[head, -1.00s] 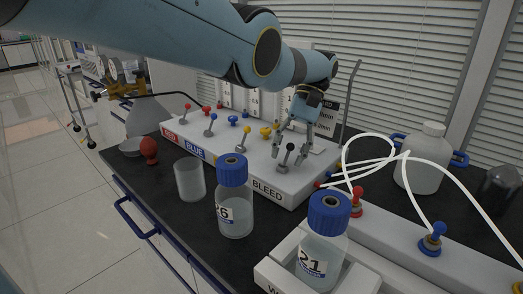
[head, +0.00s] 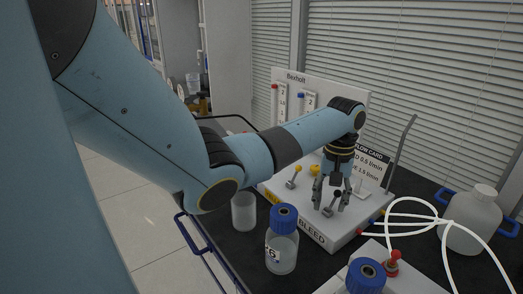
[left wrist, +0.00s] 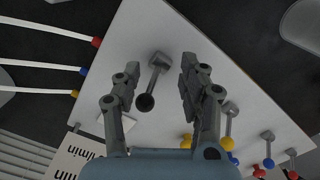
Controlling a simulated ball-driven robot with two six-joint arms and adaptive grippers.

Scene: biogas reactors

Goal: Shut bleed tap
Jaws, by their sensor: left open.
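The bleed tap is a short grey lever with a black ball knob (head: 337,194) on the white panel block, behind the word BLEED (head: 312,231). In the left wrist view the lever (left wrist: 157,66) slants down to its black knob (left wrist: 145,103). My left gripper (head: 330,207) points down at the tap, open. In the left wrist view its two fingers (left wrist: 161,72) stand on either side of the lever, with gaps visible on both sides. My right gripper is not in view.
A yellow-knobbed tap (head: 298,168) stands left of the bleed tap. A blue-capped bottle (head: 282,248) and a clear beaker (head: 244,212) stand in front of the block. A flow card (head: 371,165) stands close behind the gripper. White tubes (head: 412,216) loop at the right.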

